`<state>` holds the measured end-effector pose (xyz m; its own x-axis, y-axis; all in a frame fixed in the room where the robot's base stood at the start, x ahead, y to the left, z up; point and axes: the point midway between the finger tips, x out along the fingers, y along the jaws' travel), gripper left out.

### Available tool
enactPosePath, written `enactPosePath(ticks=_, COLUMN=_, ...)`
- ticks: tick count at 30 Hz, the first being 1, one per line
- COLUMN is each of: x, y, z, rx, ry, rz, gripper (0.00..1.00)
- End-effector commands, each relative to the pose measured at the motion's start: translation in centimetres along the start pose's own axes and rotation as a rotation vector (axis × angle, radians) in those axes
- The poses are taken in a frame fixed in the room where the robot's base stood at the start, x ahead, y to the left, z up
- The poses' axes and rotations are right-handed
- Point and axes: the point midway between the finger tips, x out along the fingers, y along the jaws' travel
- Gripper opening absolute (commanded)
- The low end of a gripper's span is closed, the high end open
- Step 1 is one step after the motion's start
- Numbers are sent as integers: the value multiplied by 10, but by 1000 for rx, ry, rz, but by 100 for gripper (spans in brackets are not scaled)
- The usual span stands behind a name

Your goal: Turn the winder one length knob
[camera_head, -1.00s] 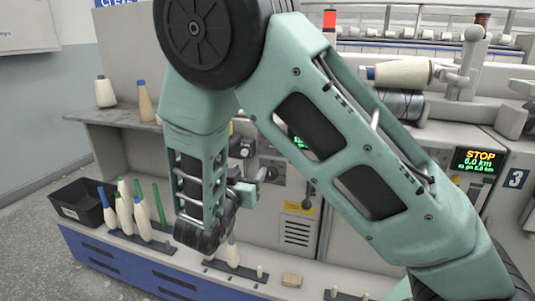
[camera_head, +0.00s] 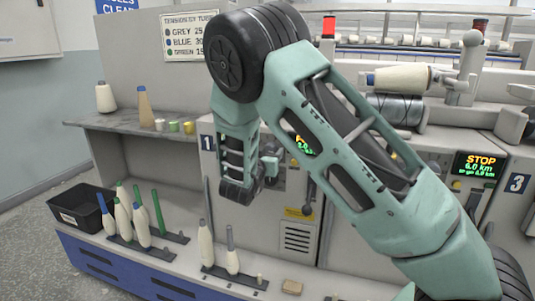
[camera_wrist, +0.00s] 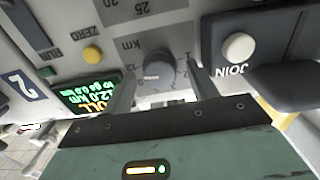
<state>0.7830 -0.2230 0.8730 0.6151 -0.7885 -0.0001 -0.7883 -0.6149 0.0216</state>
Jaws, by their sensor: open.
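In the wrist view, the dark grey length knob (camera_wrist: 160,72) sits on winder one's grey panel, inside a scale marked km with numbers. My gripper (camera_wrist: 164,88) is open, its two fingers reaching toward the panel with one on each side of the knob. I cannot tell whether either finger touches it. The winder's display (camera_wrist: 88,94) is lit green and yellow and appears to read 12.0 km. In the head view, my gripper (camera_head: 270,168) is close to the winder's front, below and left of the partly covered display (camera_head: 303,145). The knob is not clear there.
A yellow ZERO button (camera_wrist: 93,54) and a white JOIN button (camera_wrist: 238,47) flank the knob. Bobbins stand in a rack (camera_head: 150,240) beside a black bin (camera_head: 82,208) at lower left. Winder two's display (camera_head: 479,165) reads STOP, 6.0 km.

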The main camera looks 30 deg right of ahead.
Motion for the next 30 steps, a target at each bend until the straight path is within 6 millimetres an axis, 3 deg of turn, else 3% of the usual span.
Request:
enactPosePath(ticks=9, x=3, y=0, z=0, rx=0, ry=0, rz=0, gripper=58)
enactPosePath(ticks=14, x=2, y=0, z=0, rx=0, ry=0, rz=0, gripper=17)
enactPosePath(ticks=15, x=2, y=0, z=0, rx=0, ry=0, rz=0, gripper=13)
enactPosePath(ticks=30, x=2, y=0, z=-4, rx=-122, ry=-1, rz=0, gripper=14)
